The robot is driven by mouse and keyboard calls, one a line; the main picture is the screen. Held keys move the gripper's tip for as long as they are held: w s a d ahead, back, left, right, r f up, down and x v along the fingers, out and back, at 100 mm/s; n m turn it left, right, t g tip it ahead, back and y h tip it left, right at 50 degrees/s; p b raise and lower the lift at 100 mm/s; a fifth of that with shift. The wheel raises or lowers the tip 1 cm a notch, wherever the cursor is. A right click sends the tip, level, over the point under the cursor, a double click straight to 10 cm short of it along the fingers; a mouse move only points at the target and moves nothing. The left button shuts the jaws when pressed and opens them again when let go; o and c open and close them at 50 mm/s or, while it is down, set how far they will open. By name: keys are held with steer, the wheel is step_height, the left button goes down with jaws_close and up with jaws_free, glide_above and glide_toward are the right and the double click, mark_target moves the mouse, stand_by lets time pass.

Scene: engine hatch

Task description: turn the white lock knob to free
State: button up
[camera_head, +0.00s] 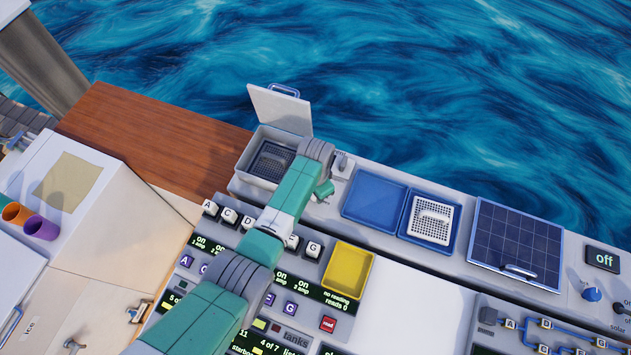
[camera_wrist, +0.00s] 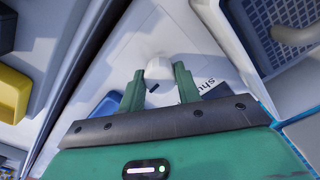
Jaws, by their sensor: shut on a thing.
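The white lock knob (camera_wrist: 158,69) shows in the wrist view on a pale panel, between the tips of my green gripper fingers. My gripper (camera_wrist: 160,82) is shut on it. A short dark mark shows at the knob's near side. Part of a printed word, "shu", shows on the panel to the right, partly covered by a finger. In the head view my gripper (camera_head: 324,188) is low over the panel beside the open hatch box (camera_head: 243,166). My arm hides much of the spot, and I cannot make out the knob's setting there.
The hatch lid (camera_head: 281,110) stands raised at the back. A blue tray (camera_head: 374,202), a white basket (camera_head: 431,220) and a solar panel (camera_head: 515,245) lie to the right. A yellow tray (camera_head: 347,270) sits in front. Water lies beyond the ledge.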

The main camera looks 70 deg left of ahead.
steer(key=shift+m, duration=0.4)
steer(key=o, duration=1)
step_height(320, 180, up, 8)
steer(key=shift+f+p, duration=0.1)
steer(key=shift+p, duration=0.65)
